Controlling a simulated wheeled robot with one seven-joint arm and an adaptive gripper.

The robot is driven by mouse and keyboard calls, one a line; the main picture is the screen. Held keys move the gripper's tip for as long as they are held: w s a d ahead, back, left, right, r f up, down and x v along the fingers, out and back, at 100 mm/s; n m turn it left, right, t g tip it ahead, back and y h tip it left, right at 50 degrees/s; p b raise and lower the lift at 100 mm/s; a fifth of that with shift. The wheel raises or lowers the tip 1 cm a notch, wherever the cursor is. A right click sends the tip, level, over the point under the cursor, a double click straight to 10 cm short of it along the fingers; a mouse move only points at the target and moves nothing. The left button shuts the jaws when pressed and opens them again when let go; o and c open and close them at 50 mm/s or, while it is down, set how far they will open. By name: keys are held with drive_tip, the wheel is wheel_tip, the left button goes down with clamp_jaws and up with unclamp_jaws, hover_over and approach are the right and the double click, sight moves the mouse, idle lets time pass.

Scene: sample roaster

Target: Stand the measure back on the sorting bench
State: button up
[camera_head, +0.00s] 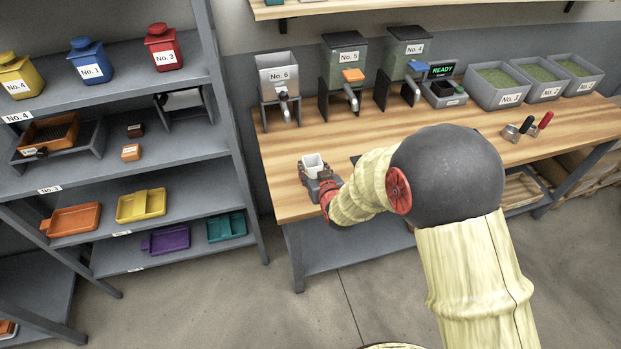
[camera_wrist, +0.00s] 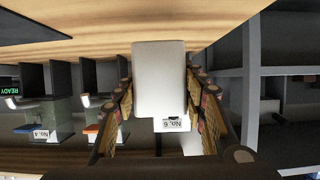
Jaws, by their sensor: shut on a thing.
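The measure (camera_head: 314,163) is a small pale open-topped cup near the left front part of the wooden sorting bench (camera_head: 283,188). My gripper (camera_head: 318,181) is shut on it, with the red wrist part to its right. In the wrist view, which looks upside down, the measure (camera_wrist: 158,75) is a plain pale block between the two fingers of my gripper (camera_wrist: 163,92). It looks upright. The bench top (camera_wrist: 90,42) shows behind its base. I cannot tell whether the base touches the wood.
The No. 6 hopper (camera_head: 277,77) stands behind the measure, with the No. 5 hopper (camera_head: 343,65) and No. 4 hopper (camera_head: 405,55) to its right. A shelf rack (camera_head: 200,150) stands to the left. Bare wood surrounds the measure. My arm hides the bench's middle.

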sight(310, 175)
drive_tip(key=shift+w+a+f, duration=0.35)
drive_tip(key=shift+w+f, duration=0.15)
drive_tip(key=shift+f, duration=0.25)
drive_tip(key=shift+f+b, duration=0.75)
drive_tip(key=shift+f, duration=0.8)
drive_tip(key=shift+f, duration=0.1)
drive_tip(key=o, duration=1.3)
drive_tip(key=shift+o, duration=0.5)
